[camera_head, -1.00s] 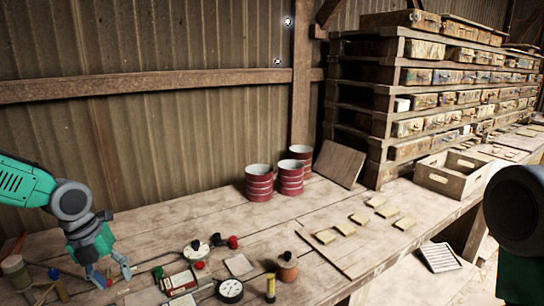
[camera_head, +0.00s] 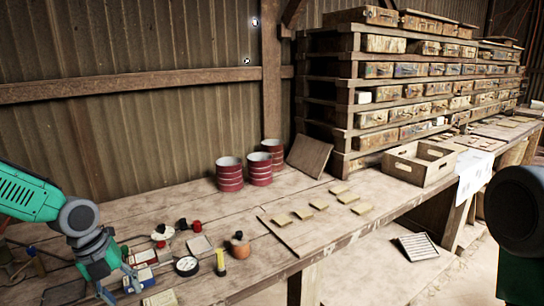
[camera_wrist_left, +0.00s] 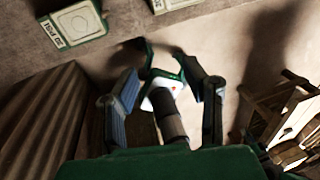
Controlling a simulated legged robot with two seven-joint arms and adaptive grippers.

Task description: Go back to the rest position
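My left gripper (camera_head: 121,286) is low over the left front of the workbench (camera_head: 235,203), pointing down. Its blue fingers are spread apart, and in the left wrist view the gripper (camera_wrist_left: 168,62) also stands open. A dark cylinder with a white and green end (camera_wrist_left: 168,112) shows between the fingers there; I cannot tell what it is, and nothing looks clamped. My right arm (camera_head: 518,215) shows only as a dark round joint and a green link at the right edge. Its gripper is out of view.
Near the left gripper lie small boxes, a dial gauge (camera_head: 187,265), a yellow-black tube (camera_head: 220,263) and a brown pot (camera_head: 240,247). Red tins (camera_head: 230,175) stand behind. A board (camera_head: 290,236) carries several tiles. A wooden crate (camera_head: 412,174) and loaded shelves (camera_head: 350,90) stand at right.

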